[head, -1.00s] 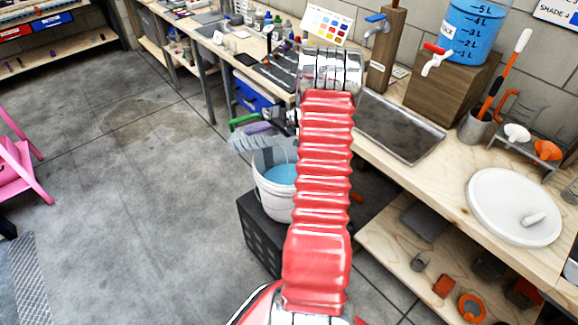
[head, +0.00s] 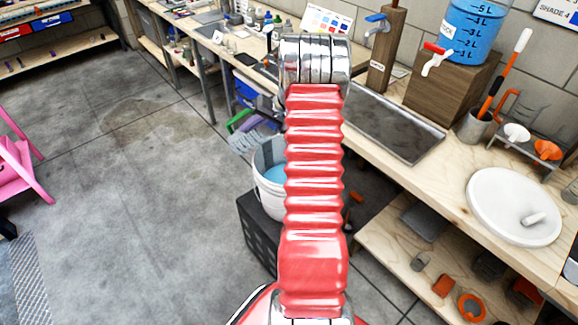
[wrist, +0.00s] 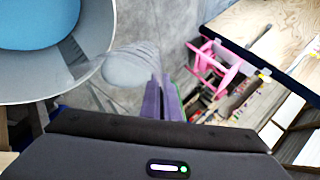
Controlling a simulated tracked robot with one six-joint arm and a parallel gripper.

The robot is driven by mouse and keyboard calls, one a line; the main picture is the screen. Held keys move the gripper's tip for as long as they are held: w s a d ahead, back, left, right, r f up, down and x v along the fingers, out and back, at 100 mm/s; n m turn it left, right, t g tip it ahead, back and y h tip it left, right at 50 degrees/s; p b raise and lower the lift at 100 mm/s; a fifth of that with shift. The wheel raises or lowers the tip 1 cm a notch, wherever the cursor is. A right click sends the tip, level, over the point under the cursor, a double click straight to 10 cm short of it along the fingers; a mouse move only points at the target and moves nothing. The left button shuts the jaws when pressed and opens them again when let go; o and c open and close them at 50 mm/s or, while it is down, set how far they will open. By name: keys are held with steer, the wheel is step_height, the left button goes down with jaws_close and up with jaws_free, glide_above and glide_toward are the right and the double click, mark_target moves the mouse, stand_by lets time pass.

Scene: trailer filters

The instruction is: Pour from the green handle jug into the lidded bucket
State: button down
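The green handle jug (head: 244,142) hangs in the air just above and left of the bucket in the head view. Its body is pale and see-through, its handle green; it appears tilted. It also shows, blurred, in the wrist view (wrist: 130,66). My gripper (head: 262,124) has purple fingers, seen in the wrist view (wrist: 162,98) close together at the jug's green handle, seemingly shut on it. The white bucket (head: 268,188) holds blue liquid, with its mouth open on the visible side. My red arm hides its right part. Its grey rim shows at upper left in the wrist view (wrist: 103,40). I see no pouring stream.
The bucket stands on a black crate (head: 256,232) on the floor. A long wooden workbench (head: 405,165) runs behind, with a grey tray (head: 395,128) and a blue-filled water tank (head: 476,32). A pink stool (head: 20,160) stands far left. The floor between is clear.

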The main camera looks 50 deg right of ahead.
mark_target(233, 136)
steer(key=shift+w+r, duration=0.15)
steer(key=shift+r, duration=0.1)
steer(key=shift+w+a+f+g+h+b, duration=0.15)
steer(key=shift+w+g+h+b, duration=0.3)
steer(key=shift+g, duration=0.55)
steer(key=shift+w+a+r+g+h+b, duration=0.4)
steer(key=shift+w+r+g+b, duration=0.15)
steer(key=shift+w+r+g, duration=0.2)
steer(key=shift+w+a+f+g+h+b, duration=0.25)
steer(key=shift+w+a+g+h+b, duration=0.1)
steer(key=shift+w+g, duration=0.4)
steer(key=shift+w+a+f+g+h+b, duration=0.2)
steer(key=shift+w+g+h+b, duration=0.25)
steer(key=shift+g, duration=0.45)
steer(key=shift+w+a+f+g+h+b, duration=0.25)
steer(key=shift+w+g+b, duration=0.25)
steer(key=shift+g, duration=0.3)
steer(key=shift+r, duration=0.1)
steer(key=shift+r, duration=2.5)
